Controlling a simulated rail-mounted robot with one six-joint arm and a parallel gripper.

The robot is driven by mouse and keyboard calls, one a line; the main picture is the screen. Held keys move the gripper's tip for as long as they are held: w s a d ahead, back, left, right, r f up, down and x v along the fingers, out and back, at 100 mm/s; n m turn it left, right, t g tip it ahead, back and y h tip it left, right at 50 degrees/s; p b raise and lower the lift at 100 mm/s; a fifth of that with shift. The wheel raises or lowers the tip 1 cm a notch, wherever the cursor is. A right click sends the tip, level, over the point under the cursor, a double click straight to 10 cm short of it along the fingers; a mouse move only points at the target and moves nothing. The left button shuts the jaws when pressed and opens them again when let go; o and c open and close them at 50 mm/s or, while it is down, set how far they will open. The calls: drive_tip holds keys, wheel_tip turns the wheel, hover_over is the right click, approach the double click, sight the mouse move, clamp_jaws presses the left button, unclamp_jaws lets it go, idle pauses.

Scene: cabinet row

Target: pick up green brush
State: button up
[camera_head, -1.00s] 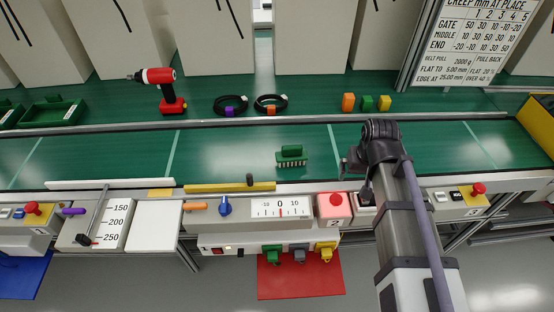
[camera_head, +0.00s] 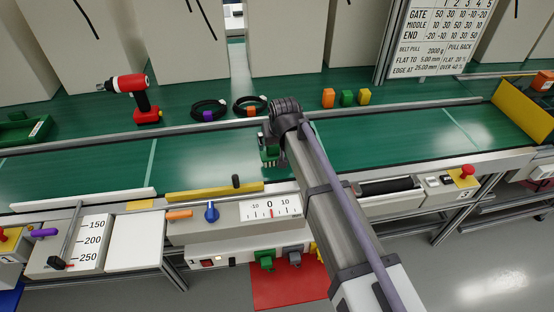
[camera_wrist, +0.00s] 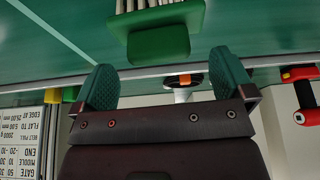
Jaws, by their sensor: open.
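The green brush (camera_head: 269,158) lies on the green belt in the head view, partly hidden by my gripper and wrist. In the wrist view the brush (camera_wrist: 158,38) is at the top centre, with its green handle towards me and its pale bristles cut off by the picture edge. My gripper (camera_wrist: 165,82) is open, its two green-padded fingers apart with no brush between them. The brush is beyond the fingertips in that view. In the head view my gripper (camera_head: 272,136) is right at the brush; whether it touches cannot be told.
A red drill (camera_head: 133,93), two black cable coils (camera_head: 209,108) and orange, green and yellow blocks (camera_head: 347,98) stand behind the belt. A yellow bar (camera_head: 215,193) lies along the front edge. A yellow wall (camera_head: 524,108) closes the right end. The belt (camera_head: 400,143) right of my arm is clear.

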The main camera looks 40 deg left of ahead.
sight(277, 146)
drive_tip(key=b+x, duration=0.3)
drive_tip(key=x, duration=0.1)
drive_tip(key=shift+w+f, duration=0.15)
drive_tip(key=shift+f, duration=0.1)
drive_tip(key=shift+r, duration=0.2)
drive_tip(key=c, duration=1)
